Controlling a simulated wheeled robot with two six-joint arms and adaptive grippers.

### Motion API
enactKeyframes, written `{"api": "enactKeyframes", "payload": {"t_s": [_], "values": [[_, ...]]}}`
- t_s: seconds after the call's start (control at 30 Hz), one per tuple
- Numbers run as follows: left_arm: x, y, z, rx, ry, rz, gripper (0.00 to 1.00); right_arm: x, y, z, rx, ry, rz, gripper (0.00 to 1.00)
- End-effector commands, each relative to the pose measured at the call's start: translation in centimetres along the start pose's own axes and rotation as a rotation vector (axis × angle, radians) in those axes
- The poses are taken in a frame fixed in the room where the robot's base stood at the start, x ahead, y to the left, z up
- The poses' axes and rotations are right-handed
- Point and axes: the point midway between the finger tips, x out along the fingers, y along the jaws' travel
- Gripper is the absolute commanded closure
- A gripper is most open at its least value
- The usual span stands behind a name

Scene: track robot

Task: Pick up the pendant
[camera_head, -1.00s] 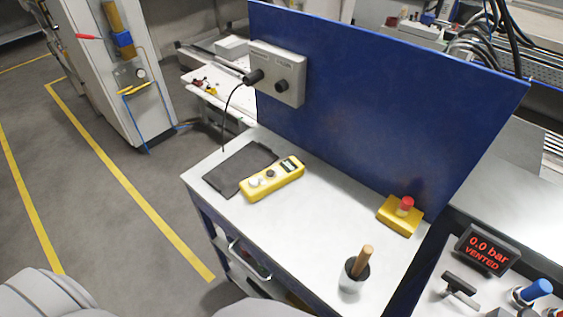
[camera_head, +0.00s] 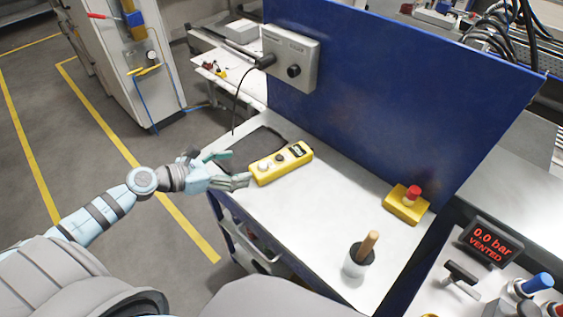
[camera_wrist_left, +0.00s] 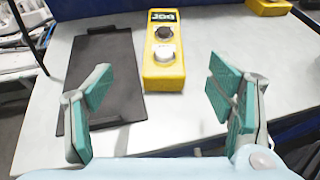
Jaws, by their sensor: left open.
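The yellow pendant (camera_head: 281,163) lies on the white bench top, with a small dark display and two round knobs. In the left wrist view the pendant (camera_wrist_left: 162,68) lies ahead of the fingers, between their lines, its display reading "JOG". My left gripper (camera_head: 228,168) is open and empty, just left of the pendant's near end. Its teal-padded fingers show wide apart in the left wrist view (camera_wrist_left: 160,103). My right gripper is in neither view.
A dark mat (camera_head: 250,148) lies beside the pendant. A grey box (camera_head: 290,60) with a black cable is on the blue panel (camera_head: 400,110). A yellow base with a red button (camera_head: 407,203) and a cup with a wooden handle (camera_head: 360,258) stand farther right. The bench middle is clear.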

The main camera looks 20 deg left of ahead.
Motion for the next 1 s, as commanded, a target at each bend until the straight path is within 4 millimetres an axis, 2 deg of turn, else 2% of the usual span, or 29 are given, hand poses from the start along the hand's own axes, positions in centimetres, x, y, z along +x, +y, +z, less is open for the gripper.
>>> {"api": "enactKeyframes", "payload": {"t_s": [0.07, 0.3, 0.57, 0.7, 0.8, 1.0], "values": [[0.9, 0.1, -0.1, 0.022, 0.012, -0.008, 0.25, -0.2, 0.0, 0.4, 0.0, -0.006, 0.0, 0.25], [6.7, -0.1, -0.1, 0.013, 0.011, -0.01, 0.25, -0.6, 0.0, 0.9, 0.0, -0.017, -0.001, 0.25], [10.0, -0.3, -0.1, 0.014, 0.013, -0.011, 0.25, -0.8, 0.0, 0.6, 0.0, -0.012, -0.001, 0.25], [12.8, -0.5, 0.0, 0.011, 0.012, -0.01, 0.25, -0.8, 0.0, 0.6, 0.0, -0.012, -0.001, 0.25], [14.0, -0.5, -0.1, 0.013, 0.014, -0.01, 0.25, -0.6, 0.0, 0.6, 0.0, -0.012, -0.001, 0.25], [14.2, -0.5, -0.1, 0.015, 0.015, -0.01, 0.25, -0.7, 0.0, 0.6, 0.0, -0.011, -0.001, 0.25]]}}
